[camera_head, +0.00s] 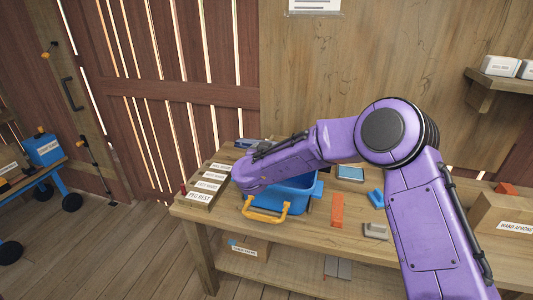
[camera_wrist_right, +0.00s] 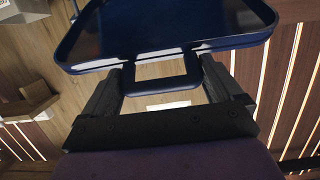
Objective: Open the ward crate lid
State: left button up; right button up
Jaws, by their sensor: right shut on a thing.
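The blue crate (camera_head: 297,200) with a yellow handle (camera_head: 264,216) stands on the wooden table, partly hidden behind my purple right arm. Its inside shows beside my wrist, so the top looks at least partly uncovered. In the right wrist view, a dark blue rimmed panel, apparently the lid (camera_wrist_right: 170,69), fills the upper middle. Its loop handle (camera_wrist_right: 160,86) lies between the fingers of my right gripper (camera_wrist_right: 162,88), which is shut on it. In the head view my arm hides the gripper's fingers and most of the lid. My left gripper is not in view.
The wooden table (camera_head: 190,212) also holds a labelled peg rest (camera_head: 207,187) at left, an orange block (camera_head: 337,210), a grey block (camera_head: 375,231) and small blue items (camera_head: 376,198). A labelled box (camera_head: 505,218) stands at right. A wooden wall rises behind.

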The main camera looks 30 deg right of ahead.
jog(key=shift+w+d+r+p, duration=0.15)
jog(key=shift+r+p, duration=0.05)
jog(key=shift+r, duration=0.25)
jog(key=shift+w+d+r+p, duration=0.1)
jog(key=shift+w+r+p, duration=0.1)
jog(key=shift+r, duration=0.2)
jog(key=shift+w+d+r, duration=0.1)
jog(key=shift+w+d, duration=0.05)
jog(key=o, duration=1.2)
jog(key=shift+c, duration=0.2)
jog(key=b+v, duration=0.2)
jog(key=v, duration=0.8)
jog(key=shift+s+a+b, duration=0.25)
jog(key=shift+s+b, duration=0.05)
jog(key=shift+b, duration=0.05)
